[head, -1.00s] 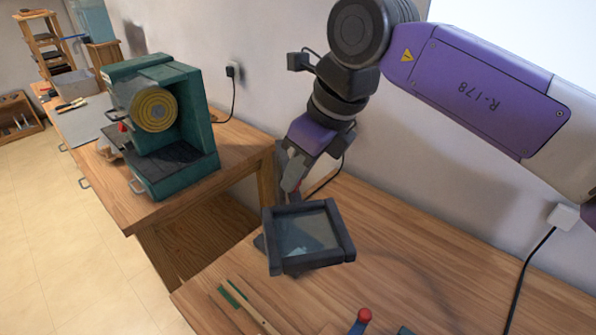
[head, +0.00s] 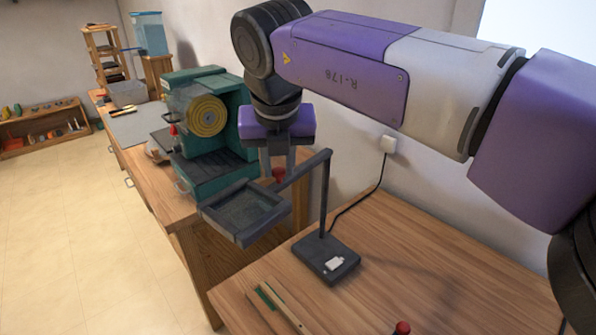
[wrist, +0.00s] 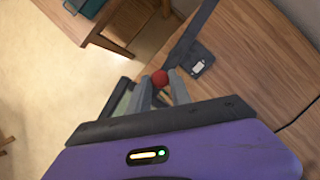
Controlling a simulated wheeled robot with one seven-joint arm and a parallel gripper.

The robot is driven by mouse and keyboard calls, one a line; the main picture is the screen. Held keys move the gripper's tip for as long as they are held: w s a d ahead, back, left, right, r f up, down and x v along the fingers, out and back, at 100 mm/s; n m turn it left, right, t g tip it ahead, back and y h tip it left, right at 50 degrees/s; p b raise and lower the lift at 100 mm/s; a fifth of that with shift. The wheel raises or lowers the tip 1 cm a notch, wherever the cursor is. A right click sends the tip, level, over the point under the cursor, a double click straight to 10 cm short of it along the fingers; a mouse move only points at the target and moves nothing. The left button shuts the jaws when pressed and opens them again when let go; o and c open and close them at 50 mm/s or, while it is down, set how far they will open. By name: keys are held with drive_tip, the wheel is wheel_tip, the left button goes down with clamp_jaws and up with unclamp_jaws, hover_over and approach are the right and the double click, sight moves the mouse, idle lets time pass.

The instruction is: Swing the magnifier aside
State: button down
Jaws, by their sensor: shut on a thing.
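The magnifier's square dark frame with its lens (head: 243,209) hangs out past the left edge of the near wooden table. Its arm runs right to an upright post (head: 325,195) on a dark base (head: 326,258) on that table. My gripper (head: 278,176) is above the magnifier's arm, shut on a red knob (head: 279,174). In the wrist view, the red knob (wrist: 160,78) sits between the two fingers (wrist: 161,92). Part of the magnifier is hidden behind my gripper in the wrist view.
A green machine (head: 205,125) stands on the bench at the left, close behind the magnifier. Wooden strips (head: 282,306) and a red-topped thing (head: 402,328) lie at the near table's front. The table right of the base is clear.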

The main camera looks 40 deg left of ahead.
drive_tip(key=shift+s+a+r+m+t+h+p, duration=0.1)
drive_tip(key=shift+a+m+t+h+p, duration=0.25)
drive_tip(key=shift+a+m, duration=0.95)
drive_tip(key=shift+a+n, duration=0.3)
drive_tip(key=c, duration=1.2)
unclamp_jaws()
drive_tip(key=shift+o, duration=0.2)
drive_tip(key=b+v, duration=0.1)
drive_tip(key=v, duration=0.6)
drive_tip(key=shift+r, duration=0.35)
drive_tip(key=shift+d, duration=0.1)
